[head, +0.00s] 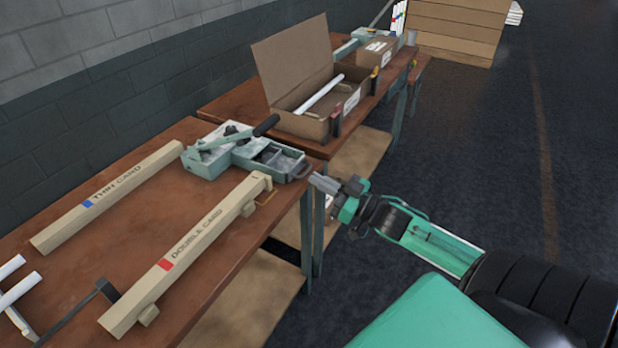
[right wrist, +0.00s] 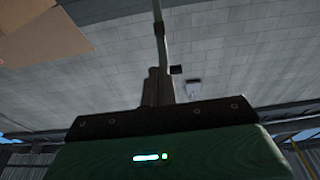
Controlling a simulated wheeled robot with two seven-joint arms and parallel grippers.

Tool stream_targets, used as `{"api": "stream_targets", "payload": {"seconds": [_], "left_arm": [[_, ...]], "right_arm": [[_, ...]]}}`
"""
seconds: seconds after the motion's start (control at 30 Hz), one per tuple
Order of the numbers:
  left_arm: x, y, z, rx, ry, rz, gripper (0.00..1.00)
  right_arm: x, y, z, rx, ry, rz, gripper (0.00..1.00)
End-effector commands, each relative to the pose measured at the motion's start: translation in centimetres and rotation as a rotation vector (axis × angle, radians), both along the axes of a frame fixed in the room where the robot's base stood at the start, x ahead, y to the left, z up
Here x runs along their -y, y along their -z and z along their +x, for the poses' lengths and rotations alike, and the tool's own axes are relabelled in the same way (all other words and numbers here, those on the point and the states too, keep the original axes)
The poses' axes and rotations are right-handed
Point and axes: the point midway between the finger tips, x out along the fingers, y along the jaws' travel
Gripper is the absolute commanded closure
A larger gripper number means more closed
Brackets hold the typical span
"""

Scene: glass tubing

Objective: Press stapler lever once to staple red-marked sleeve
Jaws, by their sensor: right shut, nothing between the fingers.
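The stapler (head: 215,155) is a pale green machine at the far end of the near table, with a dark lever (head: 262,127) slanting up to the right. The red-marked sleeve (head: 185,255) is a long tan box labelled "Double Card", lying along the table's right side. The blue-marked sleeve (head: 105,195), labelled "Thin Card", lies to its left. My right gripper (head: 314,180) is shut and empty, just off the table's right corner, close to the stapler's end and apart from the lever. In the right wrist view its fingers (right wrist: 160,85) show against the wall. My left gripper is not in view.
An open cardboard box (head: 302,122) with a white tube stands on the second table beyond the stapler. White tubes (head: 18,290) lie at the near left. A dark bar (head: 75,312) lies near the red-marked sleeve. The floor (head: 480,150) to the right is clear.

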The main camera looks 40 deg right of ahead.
Motion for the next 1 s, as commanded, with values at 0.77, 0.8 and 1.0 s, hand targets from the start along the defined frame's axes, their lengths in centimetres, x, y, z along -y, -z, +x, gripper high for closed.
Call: {"api": "stream_targets", "payload": {"seconds": [0.77, 0.8, 1.0], "left_arm": [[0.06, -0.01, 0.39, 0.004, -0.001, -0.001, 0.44], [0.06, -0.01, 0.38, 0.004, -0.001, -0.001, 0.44], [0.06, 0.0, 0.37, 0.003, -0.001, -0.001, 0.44]], "right_arm": [[0.46, 0.07, -1.09, 0.001, -0.001, 0.0, 1.0], [0.46, 0.07, -1.09, 0.001, 0.0, 0.0, 1.0], [0.46, 0.07, -1.09, 0.001, 0.0, 0.0, 1.0]]}}
